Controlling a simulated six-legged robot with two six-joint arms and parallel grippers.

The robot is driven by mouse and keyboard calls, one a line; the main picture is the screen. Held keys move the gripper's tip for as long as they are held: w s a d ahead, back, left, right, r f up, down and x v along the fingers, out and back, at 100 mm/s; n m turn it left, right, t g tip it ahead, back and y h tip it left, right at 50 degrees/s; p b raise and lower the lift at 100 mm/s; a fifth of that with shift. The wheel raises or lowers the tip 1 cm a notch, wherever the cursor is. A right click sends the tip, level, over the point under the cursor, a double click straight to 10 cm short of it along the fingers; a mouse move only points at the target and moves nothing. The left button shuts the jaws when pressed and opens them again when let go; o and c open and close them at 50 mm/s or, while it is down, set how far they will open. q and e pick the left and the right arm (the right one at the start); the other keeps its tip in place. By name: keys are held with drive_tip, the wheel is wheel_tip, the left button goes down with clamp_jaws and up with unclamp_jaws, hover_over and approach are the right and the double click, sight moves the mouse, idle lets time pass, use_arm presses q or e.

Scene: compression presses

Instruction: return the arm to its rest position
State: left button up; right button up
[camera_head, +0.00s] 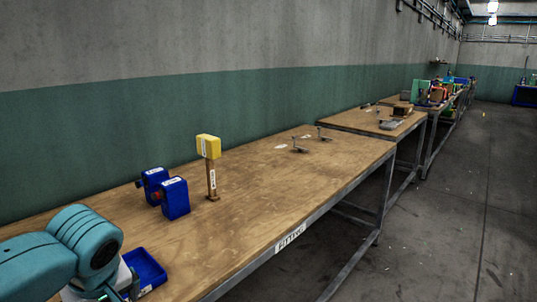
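My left arm (65,250), teal and rounded, reaches in from the lower left over the near end of the workbench. Its wrist points downward beside a blue tray (149,266). Only a small part of my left gripper (120,292) shows at the bottom edge, beside the tray. Its fingertips are cut off or too small to read, so I cannot tell if it is open or holds anything. My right arm and gripper are out of view.
Two blue boxes (175,199) and a yellow block on a wooden post (208,147) stand on the wooden workbench (265,215). Small metal tools (299,149) lie farther back. More benches line the wall. The concrete floor (440,240) on the right is clear.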

use_arm(q)
drive_tip(key=s+d+f+m+g+h+p, duration=0.1)
drive_tip(key=d+f+m+h+p, duration=0.1)
drive_tip(key=d+f, duration=0.35)
drive_tip(key=d+f+m+h+p, duration=0.1)
drive_tip(key=d+f+m+h, duration=0.15)
drive_tip(key=f, duration=0.65)
drive_tip(key=s+d+f+m+g+h+p, duration=0.1)
drive_tip(key=d+f+m+p, duration=0.1)
drive_tip(key=d+f, duration=0.35)
drive_tip(key=s+d+f+m+h+p, duration=0.1)
drive_tip(key=s+d+f+h+p, duration=0.1)
drive_tip(key=s+f, duration=1.1)
drive_tip(key=shift+s+d+f+g+p, duration=0.3)
drive_tip(key=shift+s+d+p, duration=0.15)
drive_tip(key=shift+d+p, duration=0.45)
